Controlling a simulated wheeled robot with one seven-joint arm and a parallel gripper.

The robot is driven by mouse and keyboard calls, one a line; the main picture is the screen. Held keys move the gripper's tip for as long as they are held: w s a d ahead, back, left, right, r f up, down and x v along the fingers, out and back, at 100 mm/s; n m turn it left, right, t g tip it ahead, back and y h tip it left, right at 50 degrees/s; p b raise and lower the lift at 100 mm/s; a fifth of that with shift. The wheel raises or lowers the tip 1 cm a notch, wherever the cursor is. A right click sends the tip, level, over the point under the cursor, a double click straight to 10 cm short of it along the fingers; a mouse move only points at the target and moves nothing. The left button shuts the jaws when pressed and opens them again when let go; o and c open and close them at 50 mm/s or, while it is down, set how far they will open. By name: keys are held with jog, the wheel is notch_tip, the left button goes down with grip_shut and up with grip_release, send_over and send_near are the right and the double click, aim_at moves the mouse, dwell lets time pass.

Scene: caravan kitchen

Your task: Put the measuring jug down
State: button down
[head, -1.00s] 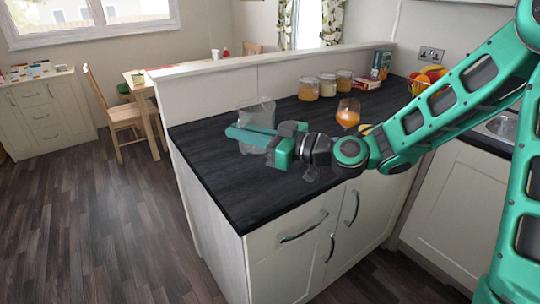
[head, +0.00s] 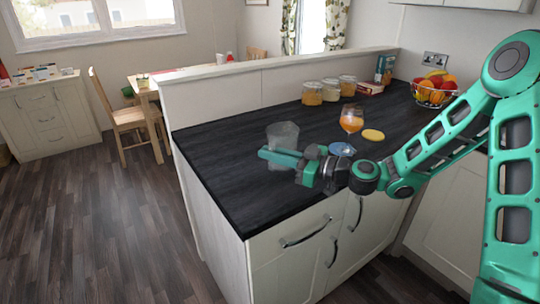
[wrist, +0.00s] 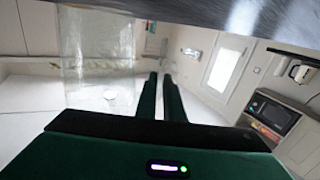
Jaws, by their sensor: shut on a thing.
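The measuring jug (head: 284,132) is clear and see-through, and stands out faintly against the dark worktop (head: 232,177). It also shows on the left of the wrist view (wrist: 97,50). My gripper (head: 279,158) is level, low over the worktop, with its green fingers at the near side of the jug. In the wrist view the two fingers (wrist: 161,95) are nearly together, beside the jug's body. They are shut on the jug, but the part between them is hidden. The jug looks upright. I cannot tell whether its base touches the worktop.
A stemmed glass of orange drink (head: 351,120) and a yellow disc (head: 373,135) stand right of the jug. A bluish round thing (head: 342,149) is just behind my wrist. Jars (head: 330,90) and a fruit bowl (head: 434,90) are farther back. The worktop's left part is clear.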

jog(key=shift+f, duration=0.25)
jog(key=shift+f, duration=0.1)
jog(key=c, duration=1.9)
grip_release()
jog(key=shift+o, duration=0.2)
jog(key=v, duration=1.1)
jog(key=shift+a+f, duration=0.1)
jog(key=shift+f, duration=0.1)
